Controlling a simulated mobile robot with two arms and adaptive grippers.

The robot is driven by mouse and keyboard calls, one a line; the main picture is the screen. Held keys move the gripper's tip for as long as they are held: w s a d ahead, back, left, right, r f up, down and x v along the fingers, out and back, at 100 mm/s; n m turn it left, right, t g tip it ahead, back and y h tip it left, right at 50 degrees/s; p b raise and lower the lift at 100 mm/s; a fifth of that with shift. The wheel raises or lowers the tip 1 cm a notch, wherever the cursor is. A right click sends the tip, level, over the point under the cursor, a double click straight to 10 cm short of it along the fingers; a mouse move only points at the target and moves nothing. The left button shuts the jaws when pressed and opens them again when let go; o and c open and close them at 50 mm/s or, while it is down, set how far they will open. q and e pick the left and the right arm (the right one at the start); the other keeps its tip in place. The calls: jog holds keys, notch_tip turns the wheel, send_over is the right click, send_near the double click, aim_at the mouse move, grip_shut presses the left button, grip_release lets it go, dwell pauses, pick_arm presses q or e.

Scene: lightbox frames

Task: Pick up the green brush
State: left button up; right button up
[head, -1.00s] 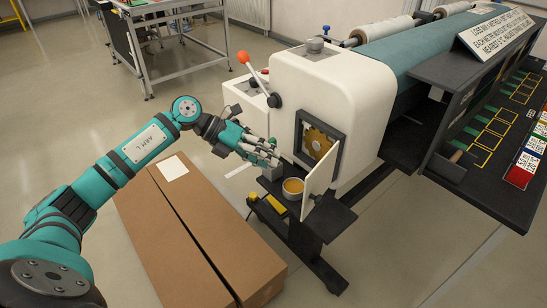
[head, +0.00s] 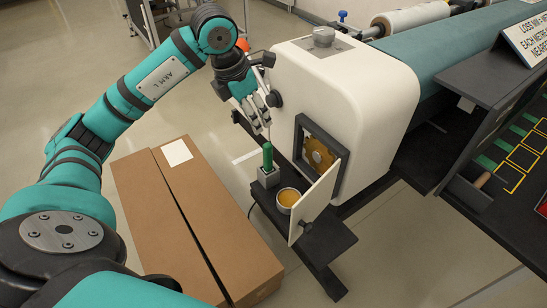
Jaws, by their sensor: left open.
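The green brush (head: 267,157) stands upright in a small grey holder (head: 268,178), on the dark shelf beside the white machine housing. Its lower end is hidden inside the holder. My left gripper (head: 263,124) is open and points down just above the brush. A thin light part shows between the fingers and the top of the brush; I cannot tell whether it touches either finger. My right gripper is out of view.
A round cup with amber contents (head: 288,198) stands right of the holder. An open cream door (head: 318,203) rises beside it, in front of a brass gear (head: 318,155). A long cardboard box (head: 205,220) lies on the floor to the left.

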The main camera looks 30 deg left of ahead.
pick_arm(q)
send_over(266, 144)
jog(key=s, duration=0.2)
jog(key=f, duration=0.3)
jog(key=f+p, duration=0.1)
jog(key=f, duration=0.1)
jog(key=shift+a+f, duration=0.25)
jog(key=x, duration=0.3)
jog(key=shift+w, duration=0.2)
jog(key=shift+x, duration=0.9)
jog(key=shift+f+p, duration=0.15)
jog(key=shift+p, duration=0.2)
jog(key=p+x, duration=0.1)
jog(key=x, duration=0.3)
jog(key=shift+w+d+f, duration=0.15)
jog(key=shift+d+f, duration=0.05)
jog(key=shift+w+f, duration=0.1)
jog(key=shift+f, duration=0.2)
jog(key=c, duration=0.3)
grip_shut()
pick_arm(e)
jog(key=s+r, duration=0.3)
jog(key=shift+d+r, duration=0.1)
